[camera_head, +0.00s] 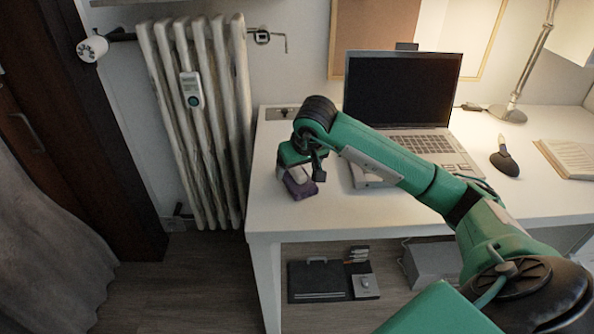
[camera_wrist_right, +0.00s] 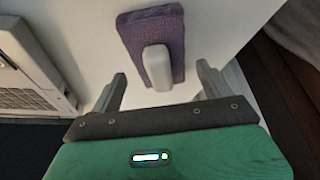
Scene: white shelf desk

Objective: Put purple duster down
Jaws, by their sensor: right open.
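The purple duster (camera_head: 301,190) lies on the white desk (camera_head: 310,224) near its left front edge. In the right wrist view the duster (camera_wrist_right: 176,30) shows as a flat purple pad with a pale handle (camera_wrist_right: 157,68) on top. My right gripper (camera_head: 305,169) is above the duster in the head view. In the wrist view my right gripper (camera_wrist_right: 160,84) is open, its fingers spread on either side of the near end of the handle. The fingers look apart from the handle. The gripper partly hides the duster in the head view. My left gripper is out of view.
A dark brush-like object (camera_head: 504,161), a lamp (camera_head: 508,113) and an open book (camera_head: 570,157) are further right. A radiator (camera_head: 205,110) stands left of the desk. The desk's front left corner is clear.

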